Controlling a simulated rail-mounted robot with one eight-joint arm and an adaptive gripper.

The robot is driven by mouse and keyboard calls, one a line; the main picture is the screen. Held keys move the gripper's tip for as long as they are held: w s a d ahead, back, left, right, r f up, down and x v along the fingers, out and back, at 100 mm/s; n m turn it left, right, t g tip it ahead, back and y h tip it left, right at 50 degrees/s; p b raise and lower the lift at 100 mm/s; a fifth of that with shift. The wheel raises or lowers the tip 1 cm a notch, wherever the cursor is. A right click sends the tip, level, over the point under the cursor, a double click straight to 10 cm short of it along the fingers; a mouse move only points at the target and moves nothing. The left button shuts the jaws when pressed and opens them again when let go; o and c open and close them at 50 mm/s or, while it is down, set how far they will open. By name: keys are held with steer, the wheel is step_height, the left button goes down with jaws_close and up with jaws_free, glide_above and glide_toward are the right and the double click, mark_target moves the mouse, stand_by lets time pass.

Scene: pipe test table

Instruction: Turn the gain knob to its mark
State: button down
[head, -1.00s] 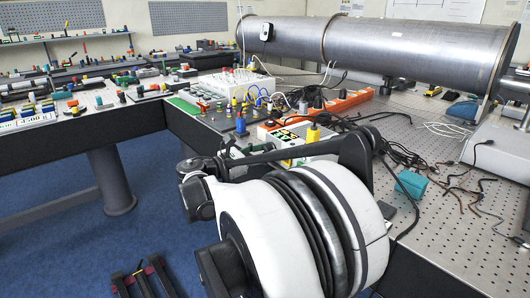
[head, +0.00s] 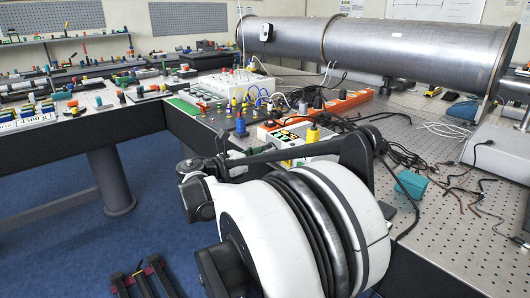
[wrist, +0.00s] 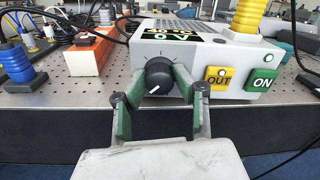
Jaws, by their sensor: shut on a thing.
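The gain knob (wrist: 158,78) is black and round, on the front of a light grey box (wrist: 222,52) in the wrist view. Its white pointer line points down and to the left. My gripper (wrist: 160,72) is shut on the knob, one dark green finger on each side.
Right of the knob are a yellow OUT button (wrist: 217,78) and a green ON button (wrist: 261,84), close to the right finger. Loose cables (head: 405,155) lie on the perforated table.

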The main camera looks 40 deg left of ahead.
steer(key=c, duration=1.4)
jaws_free()
steer(key=shift+o, duration=0.2)
steer(key=v, duration=1.2)
